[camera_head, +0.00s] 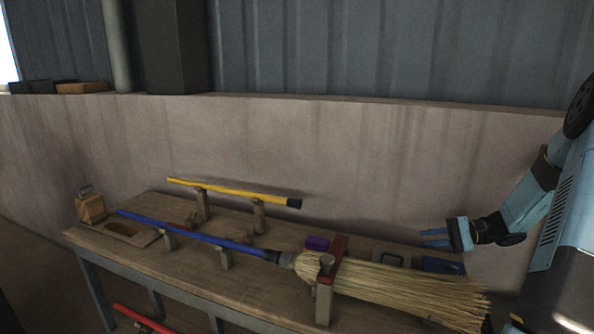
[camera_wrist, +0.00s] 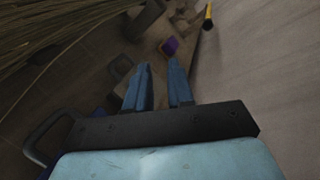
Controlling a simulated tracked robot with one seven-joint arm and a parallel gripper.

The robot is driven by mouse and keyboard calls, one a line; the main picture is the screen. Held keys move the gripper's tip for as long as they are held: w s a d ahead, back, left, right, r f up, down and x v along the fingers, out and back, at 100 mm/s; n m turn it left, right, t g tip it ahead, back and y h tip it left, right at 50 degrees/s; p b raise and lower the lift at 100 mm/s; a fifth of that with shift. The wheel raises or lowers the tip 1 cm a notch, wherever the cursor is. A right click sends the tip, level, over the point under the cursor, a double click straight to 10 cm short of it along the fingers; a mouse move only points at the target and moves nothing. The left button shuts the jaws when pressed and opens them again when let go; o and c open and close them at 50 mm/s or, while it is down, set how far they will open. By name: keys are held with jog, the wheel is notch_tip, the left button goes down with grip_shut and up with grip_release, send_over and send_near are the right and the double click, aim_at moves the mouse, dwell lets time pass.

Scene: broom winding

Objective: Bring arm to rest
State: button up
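My gripper (camera_head: 436,238) is at the right in the head view, above the right end of the workbench and near the wall. In the wrist view my gripper (camera_wrist: 160,84) shows two blue fingers with a gap between them and nothing held. A broom with a blue handle (camera_head: 190,234) and straw bristles (camera_head: 400,286) lies on wooden supports along the bench. The bristles pass below and in front of my gripper in the head view, apart from it. They also fill the upper left of the wrist view (camera_wrist: 50,35).
A yellow pole (camera_head: 230,188) rests on supports behind the broom. A purple block (camera_head: 317,243), a clamp with a red upright (camera_head: 336,262) and a blue item (camera_head: 443,265) are on the bench (camera_head: 255,297). A wooden box (camera_head: 90,208) stands at its left end. A wall (camera_head: 400,150) runs behind.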

jog(key=s+a+r+n+g+h, duration=0.45)
jog(key=s+a+r+h, duration=0.35)
jog(key=s+a+r, duration=0.4)
jog(key=s+a+r+n+t+h, duration=0.2)
jog(key=s+r, duration=0.3)
jog(key=s, duration=0.3)
jog(key=s+a+r+n+t+h, duration=0.1)
jog(key=s+r+n+t+h, duration=0.1)
jog(key=s+r+t+h, duration=0.3)
jog(key=shift+s+a, duration=0.4)
jog(key=shift+s, duration=1.05)
